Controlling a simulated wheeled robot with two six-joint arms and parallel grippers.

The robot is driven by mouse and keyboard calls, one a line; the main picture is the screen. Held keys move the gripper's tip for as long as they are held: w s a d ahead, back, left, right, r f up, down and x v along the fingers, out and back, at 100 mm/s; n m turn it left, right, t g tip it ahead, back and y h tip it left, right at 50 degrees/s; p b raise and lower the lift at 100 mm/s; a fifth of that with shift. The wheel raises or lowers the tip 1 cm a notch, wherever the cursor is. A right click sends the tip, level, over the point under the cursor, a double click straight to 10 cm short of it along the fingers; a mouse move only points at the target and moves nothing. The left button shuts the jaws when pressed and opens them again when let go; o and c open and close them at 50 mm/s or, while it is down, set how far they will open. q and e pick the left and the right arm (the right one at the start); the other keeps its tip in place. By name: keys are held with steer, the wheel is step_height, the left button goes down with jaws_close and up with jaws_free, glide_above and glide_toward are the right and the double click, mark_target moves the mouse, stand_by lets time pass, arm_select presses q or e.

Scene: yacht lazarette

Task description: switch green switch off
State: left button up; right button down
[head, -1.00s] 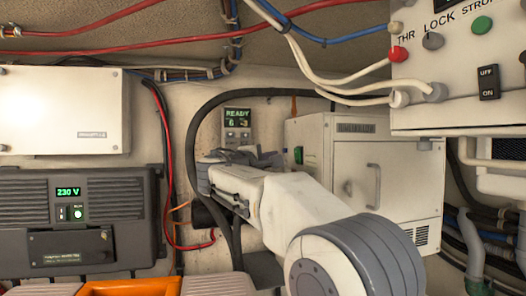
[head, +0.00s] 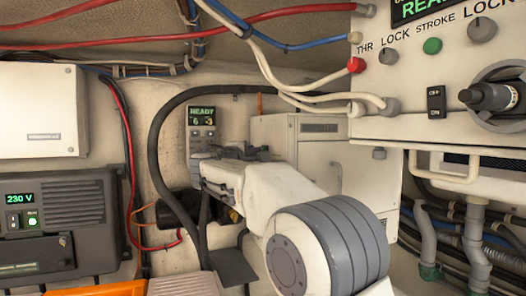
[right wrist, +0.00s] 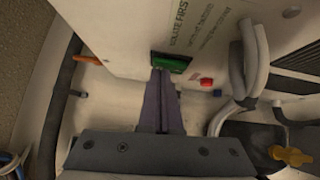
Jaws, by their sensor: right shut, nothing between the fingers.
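The green switch (right wrist: 172,64) is a rocker in a dark frame on the white cabinet's (right wrist: 120,35) face, in the right wrist view. My right gripper (right wrist: 164,76) is shut and empty. Its fingertips are right at the switch's lower edge, overlapping its left part; I cannot tell whether they touch. In the head view my right gripper (head: 245,151) is in front of the white cabinet's (head: 278,128) left side, and the switch is mostly hidden behind it. My left gripper is not in view.
A control panel (head: 405,85) with knobs, cables and a handle overhangs at the upper right. A grey 230 V unit (head: 75,205) is at the left. A red button (right wrist: 206,82) is beside the switch. Hoses (right wrist: 250,60) run close on the right.

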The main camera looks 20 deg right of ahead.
arm_select(q)
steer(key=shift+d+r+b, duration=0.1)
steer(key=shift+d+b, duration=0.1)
steer(key=shift+b, duration=0.1)
arm_select(e)
steer(key=shift+a+r, duration=0.1)
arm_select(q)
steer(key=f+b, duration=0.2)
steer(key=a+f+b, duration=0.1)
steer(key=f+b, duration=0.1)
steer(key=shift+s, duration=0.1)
arm_select(e)
steer(key=s+a+r, duration=0.1)
steer(key=s+a, duration=0.7)
steer(key=a, duration=0.2)
steer(key=shift+a+r, duration=0.15)
steer(key=shift+a, duration=0.05)
steer(key=shift+w, duration=0.1)
